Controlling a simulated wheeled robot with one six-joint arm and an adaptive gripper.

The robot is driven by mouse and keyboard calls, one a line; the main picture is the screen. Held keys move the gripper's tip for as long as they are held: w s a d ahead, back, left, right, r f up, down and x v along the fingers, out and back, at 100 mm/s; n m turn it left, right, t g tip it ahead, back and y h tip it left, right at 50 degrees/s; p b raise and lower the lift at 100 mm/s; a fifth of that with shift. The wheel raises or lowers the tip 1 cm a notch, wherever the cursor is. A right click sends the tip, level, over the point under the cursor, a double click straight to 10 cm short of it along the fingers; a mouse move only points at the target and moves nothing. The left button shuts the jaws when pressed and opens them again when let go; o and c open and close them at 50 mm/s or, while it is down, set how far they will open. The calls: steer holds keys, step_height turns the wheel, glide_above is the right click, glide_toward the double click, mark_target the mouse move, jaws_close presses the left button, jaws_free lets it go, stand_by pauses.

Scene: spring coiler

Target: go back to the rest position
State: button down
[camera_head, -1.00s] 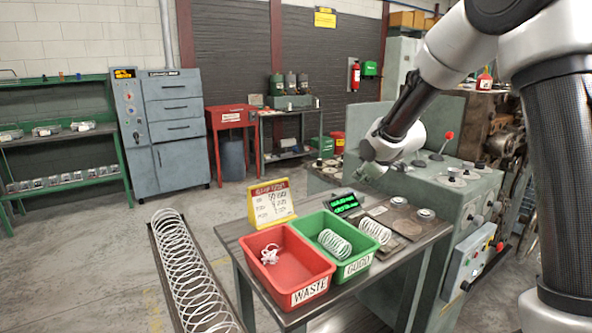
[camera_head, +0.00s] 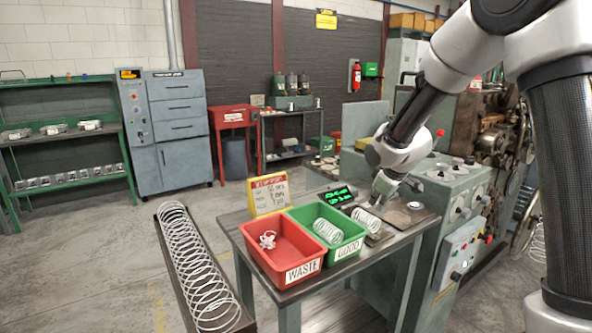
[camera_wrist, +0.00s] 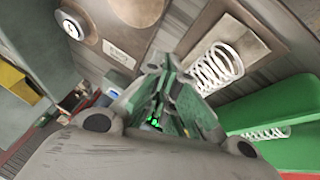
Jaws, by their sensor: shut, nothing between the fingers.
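My gripper (camera_head: 380,192) is shut and empty. In the head view it hangs over the back right of the work table (camera_head: 390,262), beside the green-lit display (camera_head: 369,183) and above a loose spring (camera_head: 367,220) on a plate. In the wrist view the gripper's fingers (camera_wrist: 160,100) are together, with the spring (camera_wrist: 217,68) to their right and apart from them. Green digits show past the fingers. My arm comes in from the upper right.
The red WASTE bin (camera_head: 262,262) holds a tangled wire piece; the green GOOD bin (camera_head: 350,248) holds a spring. A yellow-framed sign (camera_head: 268,194) stands behind them. A coiler machine (camera_head: 460,195) is right. A long spring trough (camera_head: 190,275) is left.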

steer(key=s+d+r+m, duration=0.3)
steer(key=s+d+r, duration=0.1)
steer(key=s, duration=0.8)
steer(key=s+d+r+m+g, duration=0.1)
steer(key=s+d+r+m, duration=0.2)
steer(key=s, duration=0.9)
steer(key=s+d+r+m+h, duration=0.1)
steer(key=s+d+r+m, duration=0.2)
steer(key=s, duration=0.9)
steer(key=shift+d+r+g, duration=0.4)
steer(key=shift+d+r, duration=0.7)
steer(key=shift+r, duration=0.65)
